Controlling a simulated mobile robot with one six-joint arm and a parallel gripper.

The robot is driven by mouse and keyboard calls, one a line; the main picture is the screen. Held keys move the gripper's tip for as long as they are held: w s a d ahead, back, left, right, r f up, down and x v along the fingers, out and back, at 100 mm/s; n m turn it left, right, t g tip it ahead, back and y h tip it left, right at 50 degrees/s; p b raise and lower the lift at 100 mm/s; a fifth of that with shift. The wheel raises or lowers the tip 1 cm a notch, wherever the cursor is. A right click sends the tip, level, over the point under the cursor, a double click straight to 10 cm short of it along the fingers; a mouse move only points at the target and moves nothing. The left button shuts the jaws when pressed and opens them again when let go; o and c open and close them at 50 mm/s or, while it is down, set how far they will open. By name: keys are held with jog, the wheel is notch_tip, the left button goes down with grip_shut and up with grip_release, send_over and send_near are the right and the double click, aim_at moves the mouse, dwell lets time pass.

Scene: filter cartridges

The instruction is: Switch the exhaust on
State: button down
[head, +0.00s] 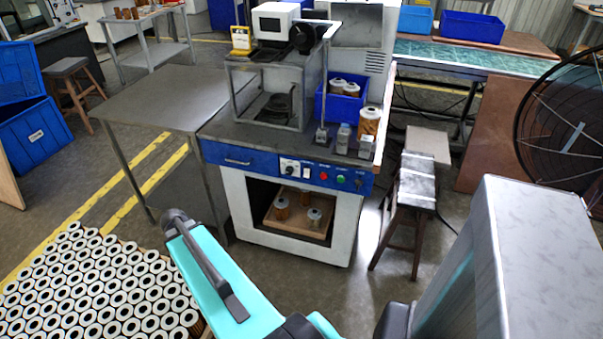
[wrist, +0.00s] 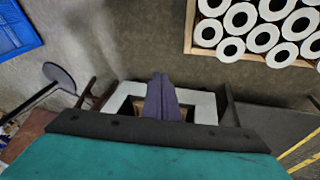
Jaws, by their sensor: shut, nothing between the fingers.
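The workbench (head: 219,122) has a blue control panel (head: 268,170) along its front edge. On the panel are a round knob (head: 290,167), a white rocker switch (head: 306,172), a red button (head: 323,176), a green button (head: 340,179) and a small dark knob (head: 358,182). Their labels are too small to read, so I cannot tell which one is for the exhaust. My gripper (wrist: 162,98) shows in the wrist view, shut and empty, with the white frame of a cabinet (wrist: 204,106) behind it. The panel's controls do not show in the wrist view.
A pallet of filter cartridges (head: 85,285) lies at the lower left. A grey side table (head: 150,95) adjoins the bench's left side, and a stool (head: 415,185) stands at its right. A wooden tray (head: 290,225) with cartridges sits in the open lower compartment. Open floor lies before the bench.

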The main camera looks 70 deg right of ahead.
aim_at(306, 173)
jog(key=s+d+r+m+h, duration=0.1)
jog(key=s+d+r+m, duration=0.3)
jog(key=d+r, duration=0.4)
jog(key=s+d+r+m+g+h, duration=0.1)
jog(key=s+d+r+m, duration=0.4)
jog(key=d+r+m, duration=0.1)
jog(key=s+d+r+m+p, duration=0.1)
jog(key=s+d+r+m, duration=0.4)
jog(key=d+r, duration=0.4)
jog(key=shift+s+d+r+g+h, duration=0.15)
jog(key=shift+d+r+g+h, duration=0.2)
jog(key=shift+d, duration=0.7)
jog(key=shift+f, duration=0.1)
jog(key=shift+s+d+f+p, duration=0.5)
jog(key=shift+d+f+p, duration=0.05)
jog(key=shift+d+f, duration=0.9)
jog(key=shift+s+d+f+p, duration=0.5)
jog(key=shift+d+f+p, duration=0.1)
jog(key=shift+d+f, duration=0.8)
jog(key=shift+s+d+f+p, duration=0.5)
jog(key=shift+d+f+p, duration=0.05)
jog(key=shift+d+f, duration=0.9)
